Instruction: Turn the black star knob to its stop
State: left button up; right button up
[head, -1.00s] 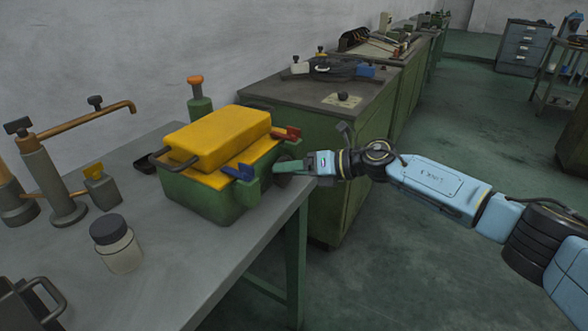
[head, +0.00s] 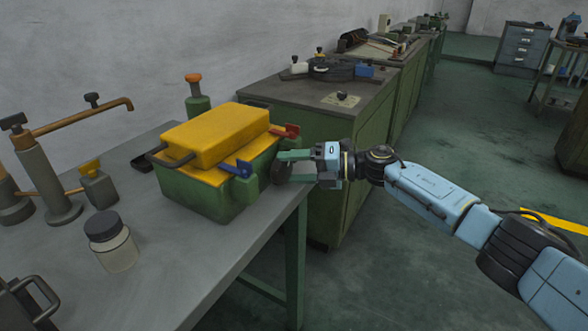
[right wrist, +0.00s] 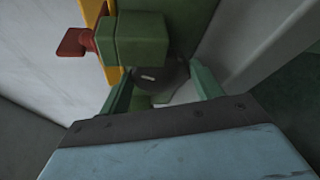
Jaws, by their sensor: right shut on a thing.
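The black star knob (head: 281,172) sits on the right end of the green box with the yellow top (head: 205,193). In the right wrist view the knob (right wrist: 165,74) is a dark disc with a small pale mark, lying between the two green fingers. My right gripper (head: 284,158) comes in from the right and is shut on the knob. Its fingers (right wrist: 163,88) stand on either side of the knob and partly cover its edges. My left gripper is not in view.
A blue lever (head: 237,168) and a red lever (head: 286,131) stick out near the knob. A jar (head: 113,245), a grey post with a copper pipe (head: 45,185) and an orange-topped bottle (head: 198,100) stand on the grey bench (head: 185,270). A green cabinet (head: 325,120) stands behind.

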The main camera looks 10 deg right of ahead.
dwell(0.3)
jog(key=o, duration=1)
jog(key=shift+f, duration=0.15)
jog(key=shift+d, duration=0.1)
jog(key=shift+d, duration=0.3)
jog(key=shift+r+v, duration=0.1)
jog(key=shift+v, duration=1.75)
jog(key=shift+r+v, duration=0.15)
jog(key=shift+v, duration=1.65)
